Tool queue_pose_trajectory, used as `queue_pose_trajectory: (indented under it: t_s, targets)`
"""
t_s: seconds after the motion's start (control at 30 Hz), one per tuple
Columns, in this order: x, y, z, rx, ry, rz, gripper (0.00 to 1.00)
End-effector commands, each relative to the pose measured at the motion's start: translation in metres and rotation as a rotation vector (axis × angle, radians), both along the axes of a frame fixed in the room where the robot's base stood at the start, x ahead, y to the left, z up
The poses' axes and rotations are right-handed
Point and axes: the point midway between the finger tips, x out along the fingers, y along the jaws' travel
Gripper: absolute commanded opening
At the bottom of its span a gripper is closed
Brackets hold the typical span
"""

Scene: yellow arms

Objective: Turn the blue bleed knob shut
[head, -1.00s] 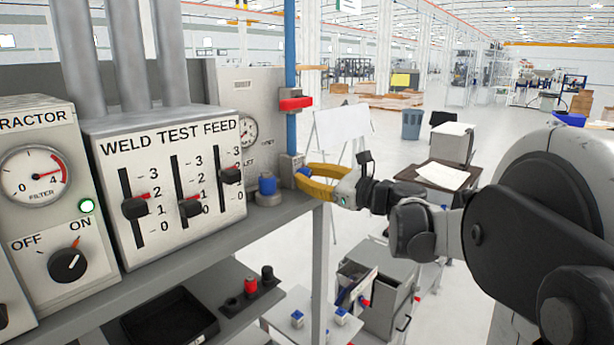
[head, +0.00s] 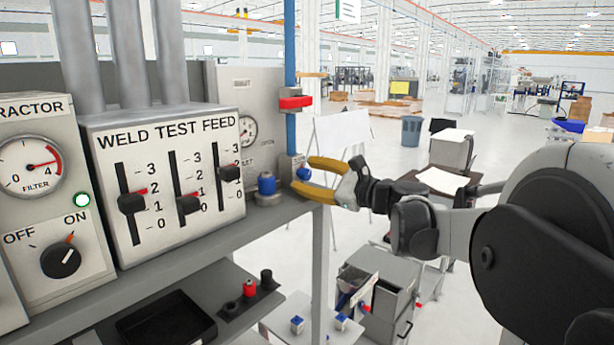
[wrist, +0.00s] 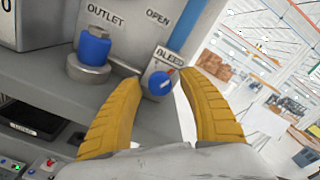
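The blue bleed knob (wrist: 160,85) sits under the BLEED label in the wrist view, with a red mark at its upper right. In the head view it (head: 304,174) shows at the foot of the blue pipe. My gripper (head: 308,178) has yellow fingers, spread open. How far the fingertips are from the knob in depth is hard to tell.
A larger blue outlet knob (wrist: 95,46) stands left of the bleed knob, near my left finger. A red handle (head: 296,103) is on the blue pipe above. The grey shelf (head: 200,243) runs below the panels.

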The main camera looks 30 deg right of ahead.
Motion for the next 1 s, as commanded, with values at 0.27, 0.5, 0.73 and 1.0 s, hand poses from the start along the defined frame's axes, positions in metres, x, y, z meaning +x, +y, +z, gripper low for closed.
queue_pose_trajectory:
  t_s: [0.27, 0.5, 0.73, 1.0]
  targets:
    - [-0.023, -0.009, 0.000, 0.001, 0.000, -0.004, 0.49]
    - [-0.074, -0.028, 0.000, 0.000, 0.000, -0.005, 0.49]
    - [-0.106, -0.039, 0.000, 0.000, 0.000, -0.002, 0.49]
    - [-0.113, -0.041, 0.000, 0.000, 0.000, 0.000, 0.49]
